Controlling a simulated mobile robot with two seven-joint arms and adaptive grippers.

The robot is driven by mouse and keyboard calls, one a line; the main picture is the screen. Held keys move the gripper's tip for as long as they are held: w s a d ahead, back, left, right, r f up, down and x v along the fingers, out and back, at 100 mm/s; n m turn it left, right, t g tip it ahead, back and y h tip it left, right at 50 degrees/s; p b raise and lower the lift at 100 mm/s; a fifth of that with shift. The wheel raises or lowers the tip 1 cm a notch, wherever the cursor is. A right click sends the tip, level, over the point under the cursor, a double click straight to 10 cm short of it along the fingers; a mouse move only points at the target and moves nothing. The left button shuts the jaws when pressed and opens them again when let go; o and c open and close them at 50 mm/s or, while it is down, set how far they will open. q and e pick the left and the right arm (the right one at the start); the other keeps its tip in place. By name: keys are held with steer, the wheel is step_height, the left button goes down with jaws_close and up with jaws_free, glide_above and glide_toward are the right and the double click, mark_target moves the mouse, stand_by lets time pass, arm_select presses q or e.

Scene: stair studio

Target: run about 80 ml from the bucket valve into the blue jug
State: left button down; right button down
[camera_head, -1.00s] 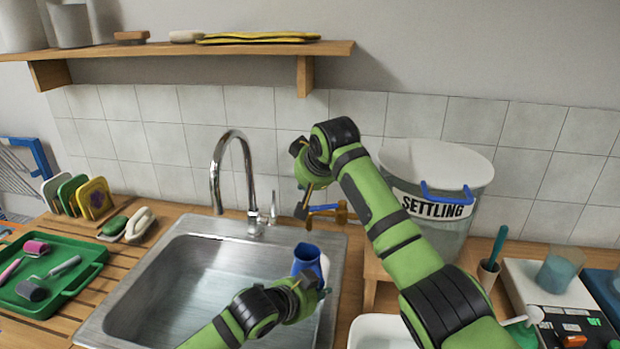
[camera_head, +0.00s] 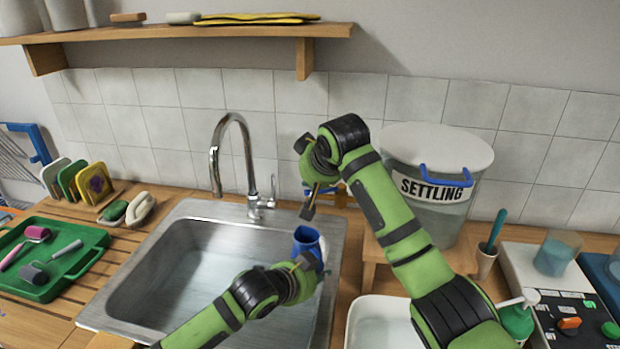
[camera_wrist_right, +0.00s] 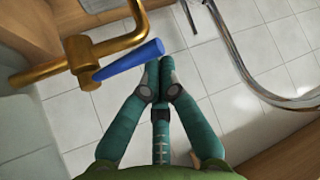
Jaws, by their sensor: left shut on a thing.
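The blue jug (camera_head: 307,240) is in my left gripper (camera_head: 308,264), over the right rim of the sink and below the valve's side. Its contents cannot be seen. The bucket (camera_head: 437,218), labelled SETTLING, stands on a wooden stand at the right. Its brass valve (camera_wrist_right: 108,45) has a blue lever (camera_wrist_right: 130,60), seen in the right wrist view. My right gripper (camera_wrist_right: 158,65) has its fingers together, with nothing seen between them. Its tips are close beside the lever; I cannot tell whether they touch. No running liquid is visible.
The steel sink (camera_head: 150,285) and tap (camera_head: 230,125) are left of the jug. A white basin (camera_head: 350,325) lies in front of the stand. A green tray (camera_head: 85,262) is at the left; a control box (camera_head: 520,262) is at the right.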

mark_target(326, 191)
steer(key=shift+s+d+n+y, duration=0.15)
steer(key=shift+s+n+y, duration=0.3)
steer(key=shift+n, duration=0.25)
steer(key=shift+s+d+n+g+y, duration=0.45)
steer(key=shift+s+d+n+y, duration=0.15)
steer(key=shift+s+n, duration=0.25)
steer(key=shift+s+d+n+g+y, duration=0.45)
steer(key=shift+s+d+n, duration=0.3)
steer(key=shift+s, duration=0.2)
